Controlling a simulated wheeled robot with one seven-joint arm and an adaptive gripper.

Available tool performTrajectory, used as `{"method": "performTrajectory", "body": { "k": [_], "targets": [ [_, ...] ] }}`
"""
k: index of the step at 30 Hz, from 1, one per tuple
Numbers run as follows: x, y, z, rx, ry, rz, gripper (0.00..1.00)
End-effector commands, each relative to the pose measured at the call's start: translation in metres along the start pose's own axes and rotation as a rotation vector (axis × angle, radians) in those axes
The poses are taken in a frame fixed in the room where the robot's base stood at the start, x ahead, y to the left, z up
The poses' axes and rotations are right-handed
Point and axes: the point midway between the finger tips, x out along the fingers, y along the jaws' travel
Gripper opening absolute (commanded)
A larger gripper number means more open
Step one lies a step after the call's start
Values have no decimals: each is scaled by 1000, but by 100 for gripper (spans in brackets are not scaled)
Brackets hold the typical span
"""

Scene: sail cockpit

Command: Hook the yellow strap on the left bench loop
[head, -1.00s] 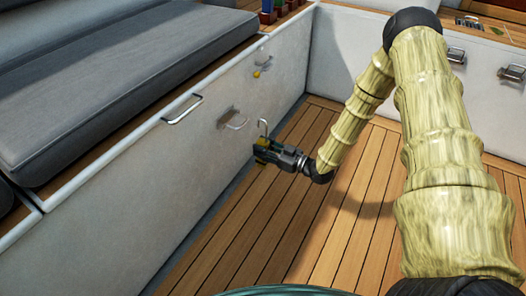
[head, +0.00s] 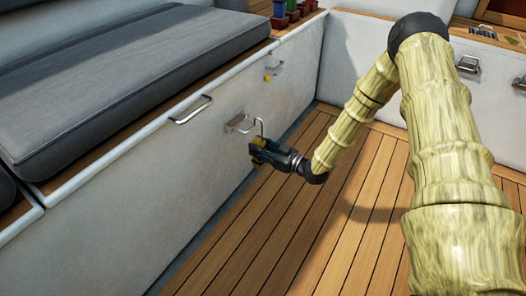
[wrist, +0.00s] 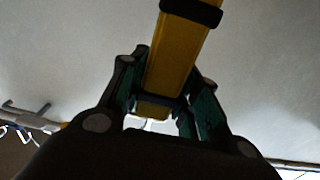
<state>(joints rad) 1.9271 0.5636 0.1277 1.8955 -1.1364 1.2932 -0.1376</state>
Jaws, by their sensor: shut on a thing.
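My gripper (head: 258,152) is shut on the yellow strap (wrist: 178,55), beside the white side of the left bench. In the wrist view the strap's yellow body runs up between the two fingers, with a black band across it. In the head view only a little yellow shows at the fingers. A thin metal hook (head: 262,128) rises from the gripper. The bench loop (head: 240,124), a metal loop on a plate, is just left of the hook. Hook and loop overlap in the head view; I cannot tell whether they touch or are engaged.
A metal handle (head: 191,109) is on the bench side, left of the loop. Farther back is another fitting with a yellow piece (head: 268,78). A grey cushion (head: 120,80) lies on the bench. The wooden floor (head: 300,220) is clear.

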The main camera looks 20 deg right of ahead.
Motion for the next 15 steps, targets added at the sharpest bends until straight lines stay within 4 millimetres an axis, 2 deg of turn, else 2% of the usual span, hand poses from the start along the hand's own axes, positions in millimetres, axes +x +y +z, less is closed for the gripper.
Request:
{"method": "performTrajectory", "body": {
  "k": [15],
  "targets": [
    [28,0,4,1,-1,0,0]
  ]
}}
